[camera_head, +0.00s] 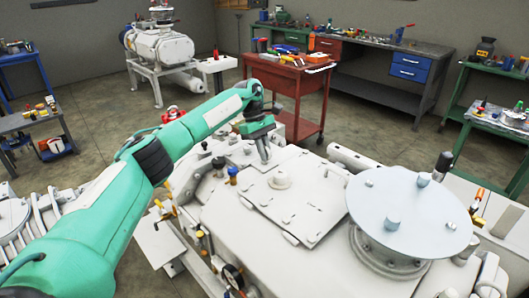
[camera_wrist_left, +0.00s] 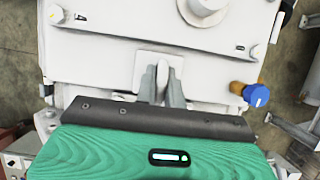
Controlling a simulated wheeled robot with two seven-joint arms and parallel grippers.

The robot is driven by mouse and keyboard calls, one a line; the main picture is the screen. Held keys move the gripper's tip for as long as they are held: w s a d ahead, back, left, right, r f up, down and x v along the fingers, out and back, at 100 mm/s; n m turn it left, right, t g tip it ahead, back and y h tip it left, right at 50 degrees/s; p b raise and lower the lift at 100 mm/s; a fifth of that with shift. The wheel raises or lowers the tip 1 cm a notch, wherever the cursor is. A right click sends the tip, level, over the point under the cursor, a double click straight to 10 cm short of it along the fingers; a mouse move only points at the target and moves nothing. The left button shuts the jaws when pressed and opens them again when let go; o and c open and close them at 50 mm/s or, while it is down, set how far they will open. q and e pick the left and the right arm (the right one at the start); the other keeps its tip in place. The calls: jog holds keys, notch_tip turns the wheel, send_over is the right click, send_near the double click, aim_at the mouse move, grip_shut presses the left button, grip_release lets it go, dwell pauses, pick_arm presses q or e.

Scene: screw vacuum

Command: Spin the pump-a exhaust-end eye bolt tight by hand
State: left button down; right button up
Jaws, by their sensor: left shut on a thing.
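The pale grey pump (camera_head: 330,210) fills the middle and right of the head view. My left gripper (camera_head: 264,156) points down onto the far edge of its top. In the left wrist view, the gripper (camera_wrist_left: 162,88) is shut on the eye bolt (camera_wrist_left: 162,74), a small grey piece upright between the two fingertips. It stands at a light square plate (camera_wrist_left: 145,60) on the pump top. The fingers and the gripper body hide most of the bolt, and its thread is not visible. My right gripper is in neither view.
A flat cover plate with a round knob (camera_head: 281,180) lies near the gripper. A blue-capped fitting (camera_wrist_left: 256,95) stands beside it. A large round disc (camera_head: 408,212) rises at the right. A red tool cart (camera_head: 290,80) stands behind the pump.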

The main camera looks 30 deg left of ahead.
pick_arm(q)
jog(key=shift+w+r, duration=0.1)
jog(key=shift+r, duration=0.1)
jog(key=c, duration=1.5)
grip_release()
jog(key=shift+f, duration=0.1)
jog(key=shift+a+r, duration=0.2)
jog(key=shift+r, duration=0.3)
jog(key=v, duration=1.2)
jog(key=shift+r, duration=0.4)
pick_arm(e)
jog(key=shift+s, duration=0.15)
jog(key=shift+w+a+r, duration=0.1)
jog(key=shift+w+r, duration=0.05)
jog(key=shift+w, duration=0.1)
